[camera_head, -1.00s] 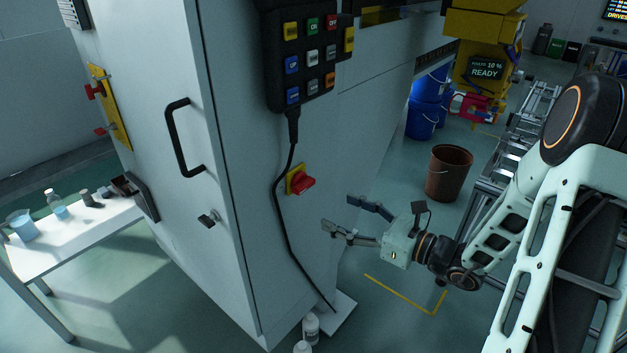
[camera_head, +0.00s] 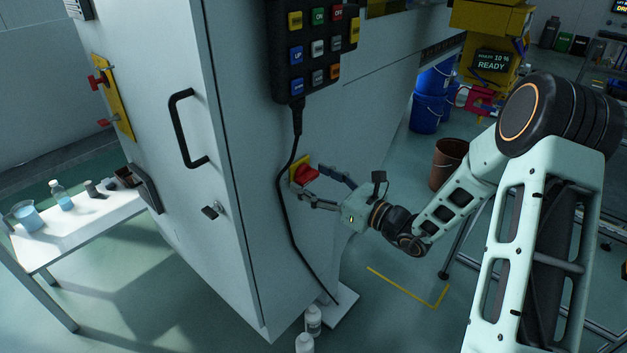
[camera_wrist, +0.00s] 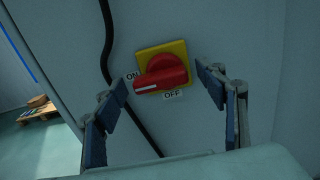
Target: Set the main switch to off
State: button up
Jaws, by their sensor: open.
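The main switch is a red rotary knob on a yellow plate on the side of the white cabinet. In the wrist view the red knob (camera_wrist: 161,74) has its white mark pointing left, toward the ON label (camera_wrist: 132,76). The OFF label (camera_wrist: 172,95) is below the knob. In the head view the knob (camera_head: 306,173) is in front of my gripper (camera_head: 319,188). My gripper is open, with one finger on each side of the knob in the wrist view (camera_wrist: 160,100). I cannot tell whether a finger touches it.
A black cable (camera_head: 283,200) hangs from the button pendant (camera_head: 313,50) just left of the switch. White bottles (camera_head: 313,320) stand on the floor below. A brown bucket (camera_head: 447,165) and blue buckets (camera_head: 424,112) stand behind my arm.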

jog(key=c, duration=1.2)
jog(key=shift+o, duration=0.2)
jog(key=shift+f+n+b, duration=0.15)
jog(key=shift+n+b, duration=0.15)
jog(key=shift+b, duration=0.1)
jog(key=shift+f+n+b, duration=0.15)
jog(key=shift+n+b, duration=0.75)
jog(key=shift+b, duration=0.25)
jog(key=shift+w+d+f+n+b, duration=0.1)
jog(key=shift+n+b, duration=3.8)
jog(key=shift+b, duration=1.4)
jog(key=shift+w+d+f+n+b, duration=0.1)
jog(key=shift+n+b, duration=3.8)
jog(key=shift+b, duration=1.4)
